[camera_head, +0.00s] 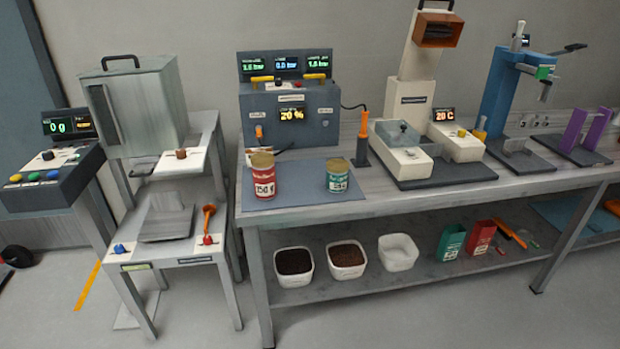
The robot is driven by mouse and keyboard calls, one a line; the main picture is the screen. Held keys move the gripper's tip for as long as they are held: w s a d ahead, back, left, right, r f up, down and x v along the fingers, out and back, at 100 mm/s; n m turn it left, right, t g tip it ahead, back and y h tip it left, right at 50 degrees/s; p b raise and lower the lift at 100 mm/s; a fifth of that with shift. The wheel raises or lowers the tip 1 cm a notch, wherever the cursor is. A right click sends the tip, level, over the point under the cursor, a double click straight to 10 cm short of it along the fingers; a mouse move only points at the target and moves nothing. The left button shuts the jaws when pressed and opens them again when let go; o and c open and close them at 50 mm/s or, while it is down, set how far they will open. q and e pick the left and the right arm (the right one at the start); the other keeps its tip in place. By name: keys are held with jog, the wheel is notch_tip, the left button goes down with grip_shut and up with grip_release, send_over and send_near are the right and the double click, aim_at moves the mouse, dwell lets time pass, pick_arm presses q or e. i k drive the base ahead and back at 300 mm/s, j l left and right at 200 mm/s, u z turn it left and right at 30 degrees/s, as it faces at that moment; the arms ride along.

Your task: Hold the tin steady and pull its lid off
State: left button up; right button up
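Two tins stand upright on a blue-grey mat (300,196) at the left end of the long bench. The larger red tin (263,178) has a label that seems to read 150 g and a gold-coloured lid (262,159) on top. The smaller green tin (337,182) stands to its right, apart from it, with a gold-coloured lid (338,165) on top. Which tin the task means cannot be told from the picture. Neither of my grippers shows in the head view.
A grey-blue machine (290,112) with displays stands behind the mat, and an orange-handled tool (363,130) stands right of it. A white machine (403,150) is further right. Bins (347,270) sit on the lower shelf. The mat's front is clear.

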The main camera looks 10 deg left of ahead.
aim_at(265, 180)
jog(key=i+j+z, duration=0.1)
jog(key=j+z, duration=0.35)
jog(key=j, duration=0.5)
jog(key=k+j+z, duration=0.1)
jog(key=j+z, duration=0.35)
jog(key=j, duration=0.5)
